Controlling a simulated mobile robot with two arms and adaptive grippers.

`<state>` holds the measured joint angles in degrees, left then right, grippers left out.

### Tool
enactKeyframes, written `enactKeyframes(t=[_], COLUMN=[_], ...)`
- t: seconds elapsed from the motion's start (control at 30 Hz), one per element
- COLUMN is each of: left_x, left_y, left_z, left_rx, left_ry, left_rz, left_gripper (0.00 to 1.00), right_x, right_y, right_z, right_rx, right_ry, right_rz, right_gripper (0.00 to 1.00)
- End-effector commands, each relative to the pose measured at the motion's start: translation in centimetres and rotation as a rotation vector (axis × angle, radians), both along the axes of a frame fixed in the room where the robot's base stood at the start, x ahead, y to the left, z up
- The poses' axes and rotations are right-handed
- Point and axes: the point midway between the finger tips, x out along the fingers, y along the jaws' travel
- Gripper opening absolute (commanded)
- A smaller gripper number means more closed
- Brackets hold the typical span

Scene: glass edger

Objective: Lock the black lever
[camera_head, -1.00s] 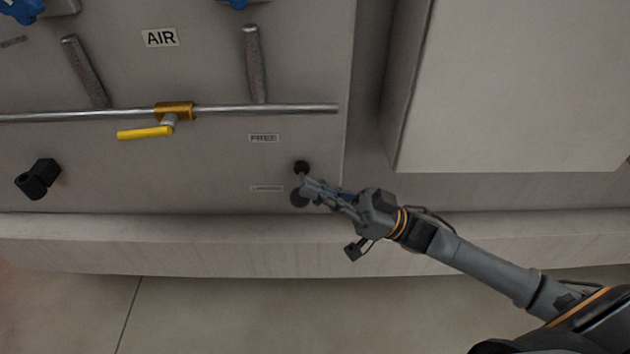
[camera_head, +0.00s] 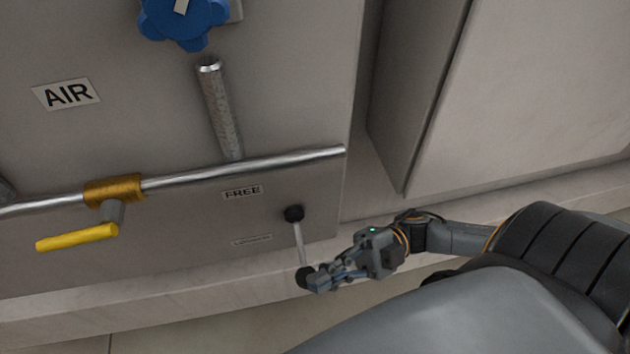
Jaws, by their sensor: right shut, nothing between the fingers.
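The black lever (camera_head: 299,243) is on the lower right of the grey machine panel. It has a thin pale rod, with a black round piece at its upper end and a black knob (camera_head: 305,277) at its lower end. The rod points almost straight down. A "FREE" label (camera_head: 242,192) is at its upper left, and a fainter, unreadable label (camera_head: 251,240) is left of the rod. My right gripper (camera_head: 322,281) is shut, with its fingertips at the right side of the lower knob. I cannot tell whether they touch it. My left gripper is out of view.
A metal pipe (camera_head: 270,163) with a yellow-handled valve (camera_head: 78,237) crosses the panel above and left. A blue knob (camera_head: 184,20) is at the top. A pale ledge (camera_head: 190,292) runs below the panel, and a large cabinet (camera_head: 530,90) stands at the right.

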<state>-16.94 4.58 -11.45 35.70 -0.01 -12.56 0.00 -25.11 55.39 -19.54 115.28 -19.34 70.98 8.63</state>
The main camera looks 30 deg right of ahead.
Motion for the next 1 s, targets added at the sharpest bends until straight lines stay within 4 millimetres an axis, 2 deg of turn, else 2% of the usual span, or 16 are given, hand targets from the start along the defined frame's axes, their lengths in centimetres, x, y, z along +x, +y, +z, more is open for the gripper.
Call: enactKeyframes(t=[0.23,0.83,1.0], left_x=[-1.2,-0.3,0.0], left_y=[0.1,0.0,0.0], left_z=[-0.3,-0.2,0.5], left_rx=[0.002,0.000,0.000], left_ry=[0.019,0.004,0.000], left_rz=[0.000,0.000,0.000], left_gripper=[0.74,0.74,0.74], right_x=[-0.1,0.0,0.1], right_y=[-0.1,-0.1,-0.1], right_z=[-0.7,-0.9,-0.1], right_rx=[-0.028,-0.038,-0.037], right_ry=[-0.074,-0.091,-0.092], right_rz=[-0.001,-0.004,-0.004], right_gripper=[0.00,0.00,0.00])
